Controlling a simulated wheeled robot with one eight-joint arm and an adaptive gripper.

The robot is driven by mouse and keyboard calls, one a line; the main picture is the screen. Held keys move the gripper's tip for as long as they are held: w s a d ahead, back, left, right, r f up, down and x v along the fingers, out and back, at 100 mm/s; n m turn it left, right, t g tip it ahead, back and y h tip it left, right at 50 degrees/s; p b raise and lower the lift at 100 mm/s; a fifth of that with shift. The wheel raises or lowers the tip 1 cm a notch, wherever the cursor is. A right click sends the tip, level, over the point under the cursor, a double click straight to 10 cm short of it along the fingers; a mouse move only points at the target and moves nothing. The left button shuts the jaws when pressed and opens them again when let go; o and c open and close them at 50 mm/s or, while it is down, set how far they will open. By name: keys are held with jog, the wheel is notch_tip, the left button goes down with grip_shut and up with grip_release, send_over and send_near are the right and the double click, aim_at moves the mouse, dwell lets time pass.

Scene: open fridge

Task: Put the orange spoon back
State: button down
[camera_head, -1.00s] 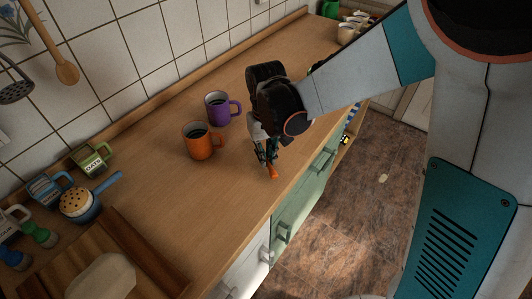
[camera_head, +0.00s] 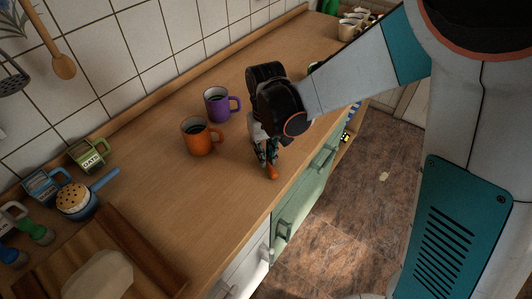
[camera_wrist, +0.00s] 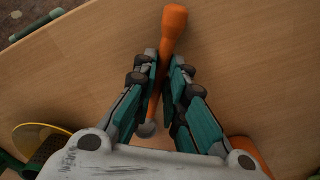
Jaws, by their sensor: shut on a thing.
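The orange spoon (camera_head: 272,173) is at the front edge side of the wooden counter, under my gripper (camera_head: 266,155). In the wrist view the orange spoon (camera_wrist: 172,28) lies between the two fingers of my gripper (camera_wrist: 165,75), which are shut on its handle. Its thick orange end sticks out beyond the fingertips, and a grey rounded end shows between the fingers nearer the palm. I cannot tell whether the spoon touches the counter.
The wooden counter (camera_head: 165,172) is clear between the mugs and a wooden board (camera_head: 135,252) at lower left. A blue-handled pot (camera_head: 78,201) and labelled mugs stand along the left. A wooden spoon (camera_head: 62,64) hangs on the tiled wall. Green drawers (camera_head: 296,208) lie below the counter edge.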

jog(key=shift+f, duration=0.25)
jog(key=c, duration=1.6)
grip_release()
jog(key=shift+o, duration=0.2)
jog(key=shift+r, duration=0.1)
notch_tip(320, 180, up, 7)
jog(key=shift+r, duration=0.2)
